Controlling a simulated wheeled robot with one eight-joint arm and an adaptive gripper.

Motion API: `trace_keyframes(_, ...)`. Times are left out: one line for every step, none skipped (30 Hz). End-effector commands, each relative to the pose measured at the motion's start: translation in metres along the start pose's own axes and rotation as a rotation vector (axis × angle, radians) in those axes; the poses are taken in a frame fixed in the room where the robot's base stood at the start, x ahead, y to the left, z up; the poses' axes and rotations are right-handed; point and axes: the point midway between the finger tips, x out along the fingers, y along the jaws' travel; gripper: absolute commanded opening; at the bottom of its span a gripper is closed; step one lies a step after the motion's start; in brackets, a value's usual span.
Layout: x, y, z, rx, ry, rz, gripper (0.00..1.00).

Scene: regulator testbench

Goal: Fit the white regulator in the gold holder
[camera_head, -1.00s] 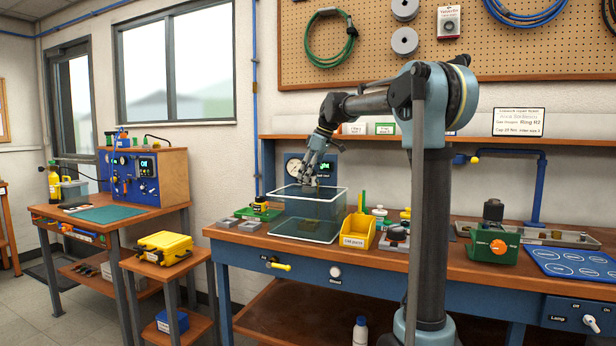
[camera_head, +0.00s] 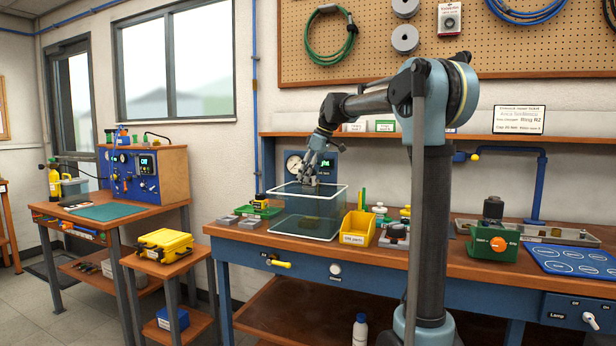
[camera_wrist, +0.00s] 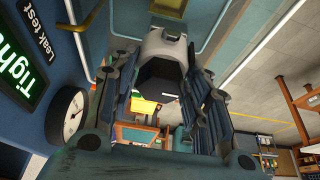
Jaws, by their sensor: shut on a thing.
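My gripper (camera_head: 312,182) hangs fingers down at the glass tank's open top on the bench, in the head view. In the wrist view my gripper (camera_wrist: 163,95) is shut on a pale grey-white piece with a dark, angular end, which looks like the white regulator (camera_wrist: 167,45). The fingers flank it on both sides. In the head view the held piece is too small and covered to make out. I cannot clearly identify the gold holder; a dim brownish shape shows through the tank glass.
The glass tank (camera_head: 341,208) stands below my gripper, its white rim close to the fingers. A yellow bin (camera_head: 357,230) stands right of it, a green tray (camera_head: 262,211) left. A round gauge (camera_head: 293,164) and lit display are behind. A green fixture (camera_head: 491,243) stands farther right.

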Motion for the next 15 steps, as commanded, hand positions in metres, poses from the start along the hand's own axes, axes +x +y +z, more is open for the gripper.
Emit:
trace_keyframes(0.0003, 0.0000, 0.0001, 0.000, 0.000, 0.000, 0.02)
trace_keyframes(0.0007, 0.0000, 0.0002, 0.000, 0.000, 0.000, 0.02)
trace_keyframes(0.0013, 0.0000, 0.0005, 0.000, 0.000, 0.000, 0.02)
trace_keyframes(0.0018, 0.0001, 0.0007, 0.000, 0.000, 0.000, 0.02)
trace_keyframes(0.0023, 0.0001, 0.0009, 0.000, 0.000, 0.000, 0.02)
trace_keyframes(0.0031, 0.0001, 0.0012, 0.000, 0.000, 0.000, 0.02)
trace_keyframes(0.0036, 0.0001, 0.0015, 0.000, 0.000, 0.000, 0.02)
trace_keyframes(0.0042, 0.0001, 0.0017, 0.000, 0.000, 0.000, 0.02)
trace_keyframes(0.0049, 0.0001, 0.0020, 0.000, 0.000, 0.000, 0.02)
trace_keyframes(0.0055, 0.0001, 0.0022, 0.000, 0.000, 0.000, 0.02)
trace_keyframes(0.0060, 0.0001, 0.0025, 0.000, 0.000, 0.000, 0.02)
trace_keyframes(0.0067, 0.0001, 0.0028, 0.000, 0.000, 0.000, 0.02)
trace_keyframes(0.0072, 0.0001, 0.0030, 0.000, 0.000, 0.000, 0.02)
trace_keyframes(0.0077, 0.0001, 0.0032, 0.000, 0.000, 0.000, 0.02)
trace_keyframes(0.0082, 0.0001, 0.0034, 0.000, 0.000, 0.000, 0.02)
